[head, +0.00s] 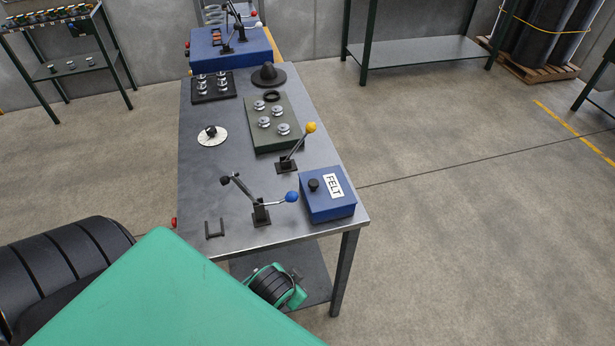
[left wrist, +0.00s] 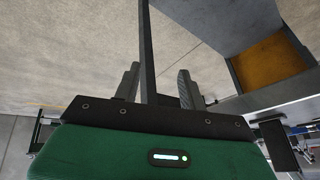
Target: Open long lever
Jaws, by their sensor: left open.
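Two hand levers stand on the grey metal workbench (head: 205,165). The nearer lever (head: 275,203) has a blue ball on one arm, a dark tip on the other arm pointing up-left, and a black post. The farther lever (head: 297,149) has a yellow ball and leans up to the right from a dark base. I cannot tell which is the long one. My left gripper (left wrist: 158,85) is open and empty in the left wrist view, with bare floor and a dark post behind it, apart from both levers. My right gripper does not show.
A blue FELT box (head: 327,207) stands right of the blue-ball lever. A green plate (head: 258,132) with metal spools, a dark spool tray (head: 213,99), a white disc (head: 212,141) and a small dark bracket (head: 215,229) are also on the bench. Open floor lies to the right.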

